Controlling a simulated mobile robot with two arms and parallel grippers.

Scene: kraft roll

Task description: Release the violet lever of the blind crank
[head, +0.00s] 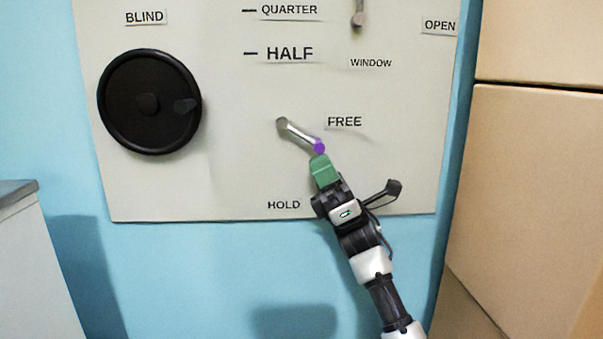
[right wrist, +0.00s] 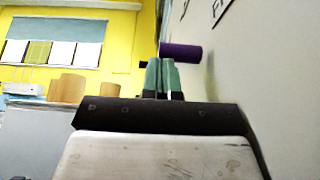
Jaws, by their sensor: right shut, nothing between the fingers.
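The lever is a short metal rod (head: 298,132) with a violet knob (head: 320,148) at its end, on the pale panel (head: 235,180). It slants down to the right from its pivot, between the FREE label (head: 344,121) and the HOLD label (head: 284,205). My right gripper (head: 321,160) has green fingertips, shut and empty, just below the knob. In the right wrist view the violet knob (right wrist: 181,51) lies just beyond the shut fingertips (right wrist: 164,62); I cannot tell whether they touch. My left gripper is not in view.
A black crank wheel (head: 149,102) sits under the BLIND label (head: 145,17). A second small lever (head: 358,14) is at the top near OPEN. Stacked cardboard boxes (head: 535,190) stand on the right, a grey cabinet (head: 35,270) at lower left.

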